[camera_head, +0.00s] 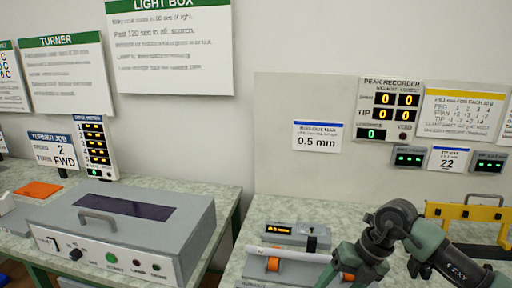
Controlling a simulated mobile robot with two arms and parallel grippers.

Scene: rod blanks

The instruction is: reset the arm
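My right arm (440,250) comes in from the lower right and bends at a dark joint over the right bench. Its green far end (345,258) reaches down beside the right end of a pale rod (290,254). The fingertips there are not clear, so I cannot tell if they are open, shut or touching the rod. The rod lies across a grey fixture with orange rollers (273,264). My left gripper is not in view.
A grey light box (125,225) with a handle and dark window stands on the left bench. A yellow frame gauge (470,212) stands at the right, close to my arm. A gap separates the benches.

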